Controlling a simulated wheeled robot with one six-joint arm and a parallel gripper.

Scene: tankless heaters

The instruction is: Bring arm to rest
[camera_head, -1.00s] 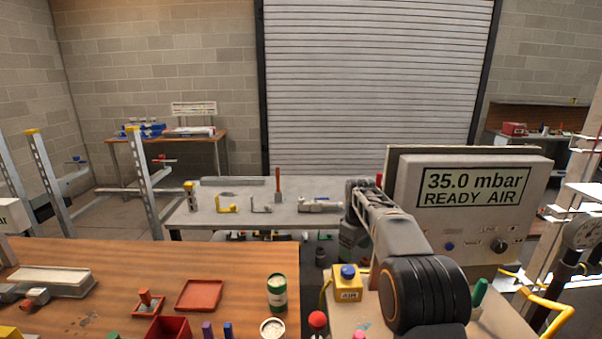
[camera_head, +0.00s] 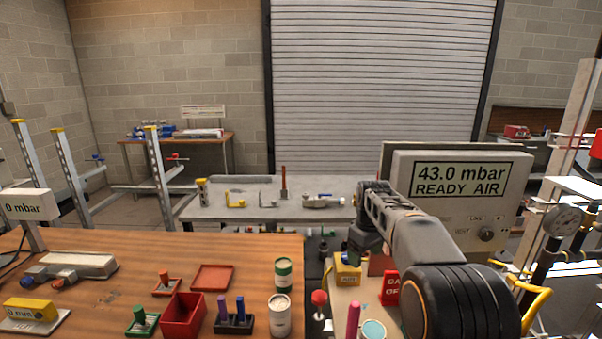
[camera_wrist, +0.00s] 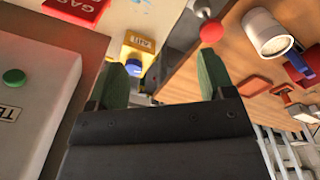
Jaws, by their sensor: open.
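My arm reaches forward from the lower right in the head view, and its far end bends down beside the display box (camera_head: 458,200). The box reads "43.0 mbar READY AIR". In the wrist view my gripper (camera_wrist: 163,82) is open, its two green-tipped fingers apart with nothing held between them. Beyond the fingers are the yellow air block (camera_wrist: 139,42) with a blue button and a red ball knob (camera_wrist: 211,32). My gripper's fingers are hidden behind the arm in the head view.
A wooden bench (camera_head: 120,290) at left holds a red bin (camera_head: 183,318), a white can (camera_head: 280,316) and small pegs. A red gas sign (camera_head: 391,287) stands near my arm. A grey table (camera_head: 300,208) lies ahead. A dial gauge (camera_head: 566,220) is at right.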

